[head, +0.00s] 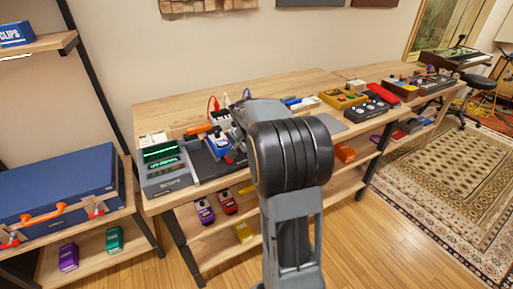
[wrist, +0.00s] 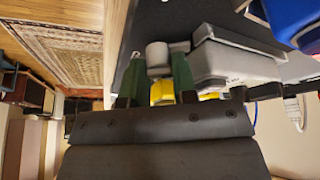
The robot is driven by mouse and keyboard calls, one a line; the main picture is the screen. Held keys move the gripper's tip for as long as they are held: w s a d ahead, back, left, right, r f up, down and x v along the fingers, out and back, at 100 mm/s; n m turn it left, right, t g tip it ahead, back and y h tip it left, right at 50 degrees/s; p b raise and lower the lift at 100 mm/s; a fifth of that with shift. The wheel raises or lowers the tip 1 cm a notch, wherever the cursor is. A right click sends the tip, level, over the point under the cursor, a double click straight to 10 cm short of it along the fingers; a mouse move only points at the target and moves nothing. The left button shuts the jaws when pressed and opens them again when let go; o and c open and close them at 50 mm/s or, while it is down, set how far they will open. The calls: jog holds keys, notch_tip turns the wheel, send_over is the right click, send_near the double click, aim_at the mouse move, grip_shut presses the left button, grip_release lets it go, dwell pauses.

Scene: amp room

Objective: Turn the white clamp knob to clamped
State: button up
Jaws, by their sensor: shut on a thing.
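In the wrist view my gripper (wrist: 158,76) has its two green-padded fingers closed around a pale, rounded knob, the white clamp knob (wrist: 157,53), whose end shows between the fingertips. A yellow piece (wrist: 162,92) shows between the fingers, nearer to my palm. A pale grey block-shaped fixture (wrist: 235,62) stands just right of the fingers, above a dark surface. I cannot read any clamp marking or the knob's turn angle. In the head view my arm hides the gripper and knob.
In the head view a grey scope (head: 165,165) stands at the bench's left end, with a blue device (head: 218,145) on a dark mat beside it. Red and blue leads rise behind. Yellow and black boxes (head: 344,97) stand further right. Some bare bench top lies at the back.

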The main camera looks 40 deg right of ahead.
jog(key=m+g, duration=0.1)
jog(key=m, duration=0.2)
jog(key=m+g, duration=0.1)
jog(key=m, duration=0.2)
jog(key=shift+w+g+b, duration=0.1)
jog(key=shift+g+b, duration=0.2)
jog(key=shift+b, duration=0.1)
jog(key=shift+m, duration=0.4)
jog(key=o, duration=0.9)
jog(key=shift+r, duration=0.15)
jog(key=p+v, duration=0.4)
jog(key=v, duration=0.3)
jog(key=shift+a+r+p, duration=0.3)
jog(key=shift+p, duration=0.1)
